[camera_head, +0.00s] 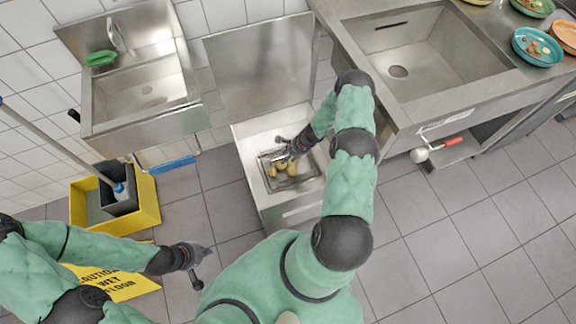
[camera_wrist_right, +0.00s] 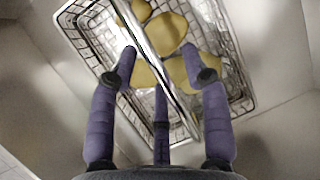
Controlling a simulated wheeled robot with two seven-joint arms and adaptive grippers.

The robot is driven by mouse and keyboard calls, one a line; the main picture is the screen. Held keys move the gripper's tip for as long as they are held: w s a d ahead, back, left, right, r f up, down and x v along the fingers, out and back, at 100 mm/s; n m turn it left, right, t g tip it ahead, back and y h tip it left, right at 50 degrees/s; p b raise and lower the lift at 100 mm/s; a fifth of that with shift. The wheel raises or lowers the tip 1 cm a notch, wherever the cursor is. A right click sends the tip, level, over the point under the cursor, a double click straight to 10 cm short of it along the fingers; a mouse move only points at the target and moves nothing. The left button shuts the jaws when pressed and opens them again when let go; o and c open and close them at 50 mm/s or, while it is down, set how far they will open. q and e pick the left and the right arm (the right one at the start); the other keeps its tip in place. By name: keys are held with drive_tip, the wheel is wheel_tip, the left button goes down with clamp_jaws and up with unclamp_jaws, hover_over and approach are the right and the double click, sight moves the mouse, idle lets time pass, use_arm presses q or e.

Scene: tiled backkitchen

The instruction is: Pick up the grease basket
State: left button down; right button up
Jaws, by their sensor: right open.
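The grease basket (camera_head: 310,180) is a wire mesh basket holding several yellow pieces, sitting inside an open steel box. In the right wrist view the basket (camera_wrist_right: 90,45) lies below my fingers, and its flat metal handle (camera_wrist_right: 150,52) crosses diagonally between the outer fingers. My right gripper (camera_head: 290,150) is open at the basket's far side, and it also shows in the right wrist view (camera_wrist_right: 167,75). I cannot tell whether a finger touches the handle. My left gripper (camera_head: 202,266) is open and empty above the floor, away from the basket.
The steel box (camera_head: 243,165) has a raised lid (camera_head: 258,75) behind it. A sink counter (camera_head: 405,105) stands close on the right, and a small sink (camera_head: 140,95) on the left. A yellow mop bucket (camera_head: 150,205) and wet-floor sign (camera_head: 120,285) are at left. Floor at right is clear.

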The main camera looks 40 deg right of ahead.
clamp_jaws()
